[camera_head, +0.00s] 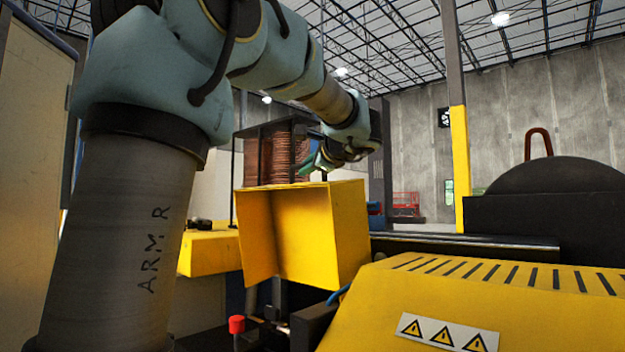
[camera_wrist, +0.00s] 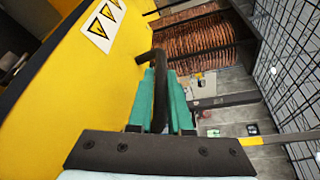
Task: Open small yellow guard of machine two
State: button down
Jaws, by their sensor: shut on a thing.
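The small yellow guard (camera_head: 300,235) is a box-like cover in the middle of the head view, its hollow inner side partly facing me. In the wrist view its yellow face (camera_wrist: 75,85) with a warning label fills the left. My gripper (camera_head: 318,165) is at the guard's top edge. In the wrist view the teal fingers of my gripper (camera_wrist: 160,85) are shut on the guard's black bar handle (camera_wrist: 159,62). The handle's grip is hidden in the head view.
A large yellow cover (camera_head: 490,305) with slots and warning labels stands at the lower right. A red button (camera_head: 236,324) is below the guard. Copper coils (camera_head: 280,158) stand behind it. A yellow-and-grey post (camera_head: 456,150) rises further back.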

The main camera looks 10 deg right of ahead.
dwell(0.3)
jog(key=c, duration=0.8)
grip_release()
jog(key=shift+c, duration=0.2)
jog(key=shift+s, duration=0.15)
jog(key=b+v, duration=0.2)
jog(key=v, duration=0.8)
jog(key=shift+s+d, duration=0.15)
jog(key=shift+s, duration=0.15)
